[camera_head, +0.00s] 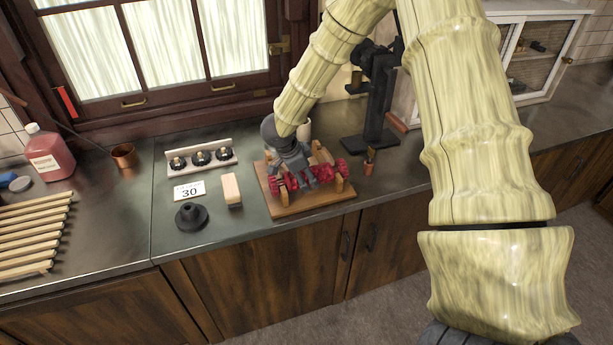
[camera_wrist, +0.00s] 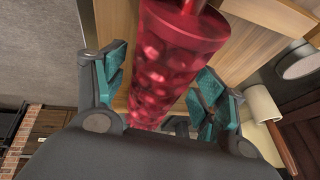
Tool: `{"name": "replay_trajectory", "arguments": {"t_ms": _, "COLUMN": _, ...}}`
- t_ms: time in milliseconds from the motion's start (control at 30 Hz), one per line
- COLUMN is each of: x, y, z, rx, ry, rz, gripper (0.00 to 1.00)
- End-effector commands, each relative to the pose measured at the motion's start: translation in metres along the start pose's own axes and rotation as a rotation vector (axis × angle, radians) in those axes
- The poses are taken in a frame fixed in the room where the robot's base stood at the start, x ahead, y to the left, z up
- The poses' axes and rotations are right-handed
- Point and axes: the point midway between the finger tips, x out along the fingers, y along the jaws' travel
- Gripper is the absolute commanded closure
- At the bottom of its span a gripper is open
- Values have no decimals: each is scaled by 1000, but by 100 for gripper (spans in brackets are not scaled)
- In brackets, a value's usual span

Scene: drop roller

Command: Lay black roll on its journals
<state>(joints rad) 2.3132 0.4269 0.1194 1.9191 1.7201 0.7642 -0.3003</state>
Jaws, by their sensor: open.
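No roll that is clearly black shows. My gripper (camera_wrist: 165,85) is open, with its teal-padded fingers on either side of the roll; I cannot tell whether they touch it. In the head view, my gripper (camera_head: 303,178) is low over a wooden stand (camera_head: 310,207) with upright supports. Red parts of the roll (camera_head: 325,174) show beside the fingers, between the uprights. My gripper hides its middle, and whether its ends rest in the supports is unclear.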

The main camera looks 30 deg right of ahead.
Motion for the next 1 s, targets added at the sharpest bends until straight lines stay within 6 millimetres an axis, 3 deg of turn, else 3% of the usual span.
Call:
{"name": "replay_trajectory", "arguments": {"t_ms": 500, "x": -89, "y": -1, "z": 0, "rx": 0, "ry": -2, "rz": -2, "gripper": 29}}
{"name": "replay_trajectory", "arguments": {"t_ms": 700, "x": -106, "y": -1, "z": 0, "rx": 0, "ry": -1, "rz": -2, "gripper": 29}}
{"name": "replay_trajectory", "arguments": {"t_ms": 1000, "x": -109, "y": -1, "z": 0, "rx": 0, "ry": -1, "rz": -1, "gripper": 29}}
